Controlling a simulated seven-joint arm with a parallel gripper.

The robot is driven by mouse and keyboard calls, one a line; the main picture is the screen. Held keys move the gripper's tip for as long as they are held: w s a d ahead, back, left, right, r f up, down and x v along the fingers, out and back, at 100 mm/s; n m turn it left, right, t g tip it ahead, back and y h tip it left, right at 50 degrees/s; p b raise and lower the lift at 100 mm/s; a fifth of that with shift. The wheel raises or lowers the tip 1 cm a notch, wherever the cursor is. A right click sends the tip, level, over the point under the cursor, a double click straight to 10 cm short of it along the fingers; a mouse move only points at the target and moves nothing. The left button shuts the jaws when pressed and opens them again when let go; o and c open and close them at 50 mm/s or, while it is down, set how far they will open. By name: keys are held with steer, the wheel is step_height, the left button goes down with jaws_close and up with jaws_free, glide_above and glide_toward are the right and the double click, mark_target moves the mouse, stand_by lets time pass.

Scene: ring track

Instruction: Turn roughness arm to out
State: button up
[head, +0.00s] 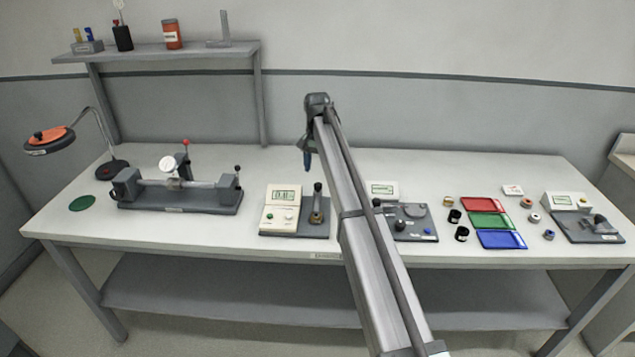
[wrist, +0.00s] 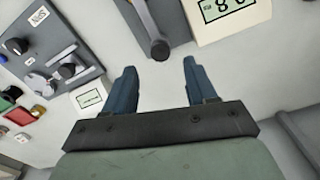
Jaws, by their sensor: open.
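My gripper (head: 307,160) hangs above the back middle of the bench in the head view, its blue fingers pointing down. In the wrist view its fingers (wrist: 161,82) are apart with nothing between them. No readable label marks the roughness arm, so I cannot tell which part it is. A station at the far right has a white display (head: 565,201) and a grey base with a dark part (head: 600,221). A middle station (head: 410,221) with knobs is partly hidden by my arm. It also shows at the left of the wrist view (wrist: 45,50).
A display unit (head: 282,208) with an upright post (head: 317,205) stands left of my arm. Red (head: 482,205), green and blue trays and several rings lie to the right. A bench-centre fixture (head: 180,195) and a lamp (head: 48,138) are at left. The bench behind the stations is clear.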

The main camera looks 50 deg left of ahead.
mark_target(318, 185)
steer(key=shift+f, duration=3.1)
jaws_close()
